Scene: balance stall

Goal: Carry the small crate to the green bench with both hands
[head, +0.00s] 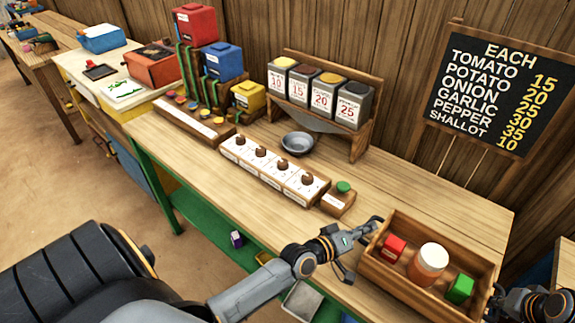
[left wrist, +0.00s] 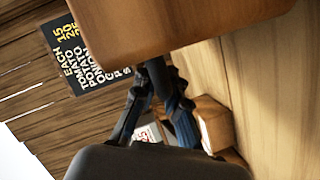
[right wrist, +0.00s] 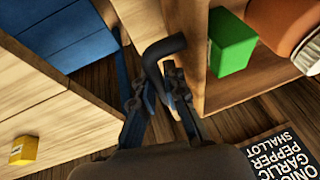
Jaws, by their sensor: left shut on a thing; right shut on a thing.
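The small wooden crate (head: 405,282) is at the right end of the bench (head: 400,180), which has a wooden top and green legs. I cannot tell whether it rests on the top or hangs just above it. It holds a red box (head: 393,247), an orange jar with a pale lid (head: 428,264) and a green box (head: 460,289). My left gripper (head: 367,238) is shut at its left end; the crate wall (left wrist: 180,25) shows close in the left wrist view. My right gripper (right wrist: 160,85) is shut on a dark handle at its right end.
A green-topped button box (head: 338,201), a row of labelled knobs (head: 275,168) and a grey bowl (head: 297,143) stand left of the crate. Labelled bins (head: 320,93) and a price board (head: 490,90) are behind. The bench top behind the crate is bare.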

